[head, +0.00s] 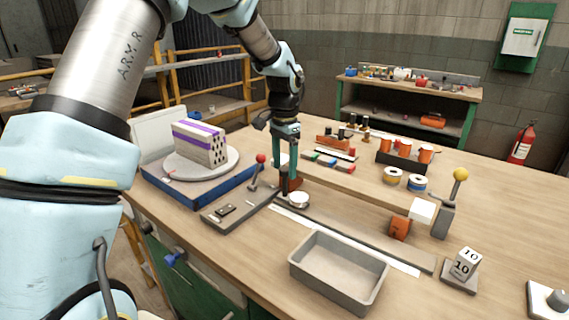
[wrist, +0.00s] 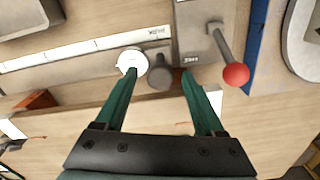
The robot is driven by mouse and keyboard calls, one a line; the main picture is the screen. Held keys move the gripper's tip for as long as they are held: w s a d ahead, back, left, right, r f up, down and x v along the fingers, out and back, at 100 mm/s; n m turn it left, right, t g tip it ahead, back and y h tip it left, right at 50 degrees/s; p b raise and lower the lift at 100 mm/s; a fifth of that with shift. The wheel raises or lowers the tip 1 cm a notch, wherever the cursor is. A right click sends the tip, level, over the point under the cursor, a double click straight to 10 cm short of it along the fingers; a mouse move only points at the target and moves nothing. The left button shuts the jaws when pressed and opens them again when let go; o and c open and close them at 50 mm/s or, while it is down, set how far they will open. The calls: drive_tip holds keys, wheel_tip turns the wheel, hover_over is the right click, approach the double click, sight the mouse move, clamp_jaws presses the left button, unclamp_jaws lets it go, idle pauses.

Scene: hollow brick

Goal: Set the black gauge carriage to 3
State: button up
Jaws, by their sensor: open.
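The gauge is a long grey rail (head: 360,235) with a white scale strip (head: 345,240) along its near side; the strip also shows in the wrist view (wrist: 85,48). A dark grey round knob (wrist: 160,77), which looks like the black carriage, stands at one end of the rail. A white disc (wrist: 132,62) sits beside it, also seen in the head view (head: 298,200). My gripper (wrist: 159,76) is open, its fingers either side of the knob, the left one near or over the disc. Scale numbers are unreadable.
A red-balled lever (head: 261,160) stands close left of my gripper. A blue turntable base (head: 190,190) carries a hollow brick (head: 200,143). A grey tray (head: 338,275) lies in front. An orange block (head: 400,228) and yellow-balled lever (head: 460,175) are at right.

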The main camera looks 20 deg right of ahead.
clamp_jaws()
idle(0.5)
idle(0.8)
